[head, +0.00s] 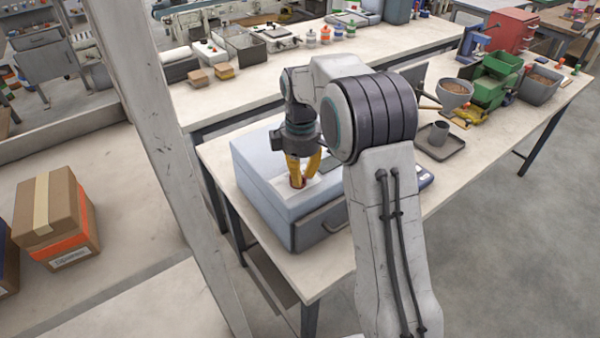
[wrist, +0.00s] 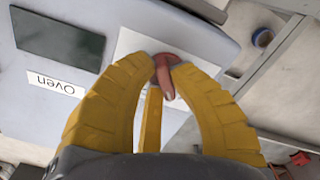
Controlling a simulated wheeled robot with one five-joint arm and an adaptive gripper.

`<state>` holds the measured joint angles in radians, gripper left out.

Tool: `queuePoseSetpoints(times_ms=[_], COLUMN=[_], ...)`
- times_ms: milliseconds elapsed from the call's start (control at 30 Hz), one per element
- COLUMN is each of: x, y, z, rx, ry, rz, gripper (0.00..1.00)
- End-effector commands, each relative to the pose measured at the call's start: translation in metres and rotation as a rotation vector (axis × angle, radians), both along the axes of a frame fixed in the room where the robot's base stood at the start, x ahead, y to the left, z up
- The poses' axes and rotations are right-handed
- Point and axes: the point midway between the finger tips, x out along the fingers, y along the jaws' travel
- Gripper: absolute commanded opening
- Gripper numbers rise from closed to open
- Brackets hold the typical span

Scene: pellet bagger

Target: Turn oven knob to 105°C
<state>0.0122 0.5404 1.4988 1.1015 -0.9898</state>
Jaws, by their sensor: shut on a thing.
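The oven (head: 265,195) is a pale blue-grey box on the table, with a handle on its front. It also shows in the wrist view (wrist: 185,30), with a dark panel and an upside-down "Oven" label. The knob (wrist: 165,72) is reddish with a pale pink pointer, on a white plate (wrist: 135,42) on the oven top. My gripper (head: 299,182) points down at the oven top, and its yellow fingers are closed around the knob. In the wrist view the fingertips (wrist: 163,68) sit on either side of it. Dial marks cannot be read, so the set temperature cannot be told.
The worktable (head: 330,280) carries a dark tray with a cup (head: 439,142), a grey funnel bowl (head: 455,95) and a green machine (head: 493,80) to the right. A pale post (head: 165,150) stands left of the oven. Cardboard boxes (head: 52,215) lie far left.

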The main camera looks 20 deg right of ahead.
Motion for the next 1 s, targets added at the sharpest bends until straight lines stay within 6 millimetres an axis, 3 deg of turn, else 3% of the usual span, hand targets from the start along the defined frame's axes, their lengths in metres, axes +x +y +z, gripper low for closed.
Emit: queuePoseSetpoints(times_ms=[1000], x=[-0.0071], y=[0.0016], z=[-0.0014], rx=[-0.002], ry=[0.005], rz=[-0.966], gripper=[0.0])
